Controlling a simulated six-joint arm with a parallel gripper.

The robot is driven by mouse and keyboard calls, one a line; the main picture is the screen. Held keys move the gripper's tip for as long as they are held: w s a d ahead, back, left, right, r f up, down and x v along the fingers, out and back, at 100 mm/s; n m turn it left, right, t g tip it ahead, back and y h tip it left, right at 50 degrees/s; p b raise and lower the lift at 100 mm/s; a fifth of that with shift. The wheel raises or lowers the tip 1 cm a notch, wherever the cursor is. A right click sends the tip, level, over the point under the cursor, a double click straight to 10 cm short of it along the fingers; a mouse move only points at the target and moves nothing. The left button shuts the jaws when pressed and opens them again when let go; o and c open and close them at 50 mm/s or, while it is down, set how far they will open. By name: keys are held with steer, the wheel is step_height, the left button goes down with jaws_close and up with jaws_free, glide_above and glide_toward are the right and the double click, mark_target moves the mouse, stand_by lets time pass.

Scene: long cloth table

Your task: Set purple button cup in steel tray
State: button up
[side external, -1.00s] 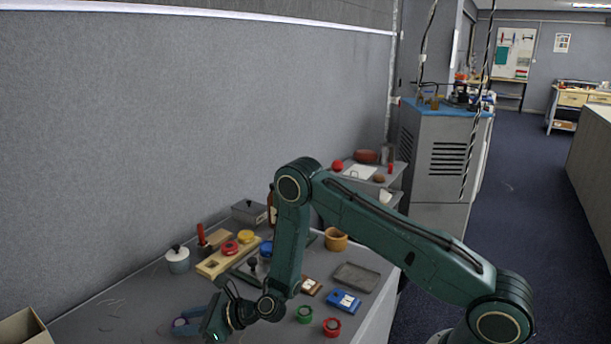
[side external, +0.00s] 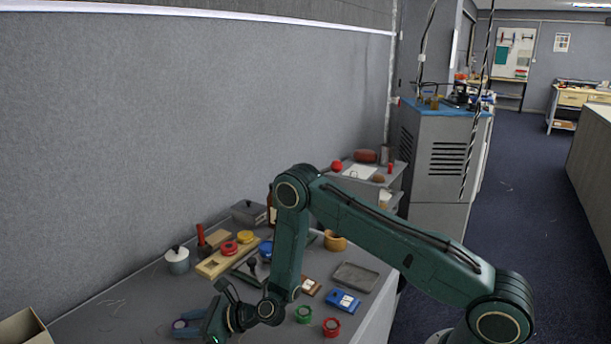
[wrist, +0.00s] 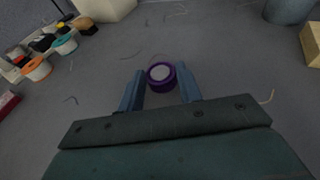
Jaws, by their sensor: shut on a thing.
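The purple button cup (wrist: 161,75) is a small round purple cup with a pale inside. In the wrist view it sits between the blue fingers of my gripper (wrist: 160,88), which is shut on it. In the side view my gripper (side external: 187,328) is low at the front left of the table, and a bit of the purple cup (side external: 179,324) shows between the fingers. Whether the cup touches the cloth is hard to tell. The steel tray (side external: 355,277) is a shallow grey rectangle at the right of the table, apart from the gripper, with nothing visible in it.
A blue box (side external: 343,301), a green cup (side external: 304,314) and a red cup (side external: 332,327) stand near the tray. A wooden bowl (side external: 335,241) is behind it. Cloth around the gripper is bare.

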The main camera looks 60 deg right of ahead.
steer(key=o, duration=1)
steer(key=shift+s+f+g, duration=0.15)
steer(key=shift+f+g, duration=0.15)
steer(key=shift+f, duration=0.35)
steer(key=shift+a+r, duration=0.1)
steer(key=shift+r, duration=0.4)
steer(key=shift+v, duration=3.8)
steer(key=shift+r, duration=0.1)
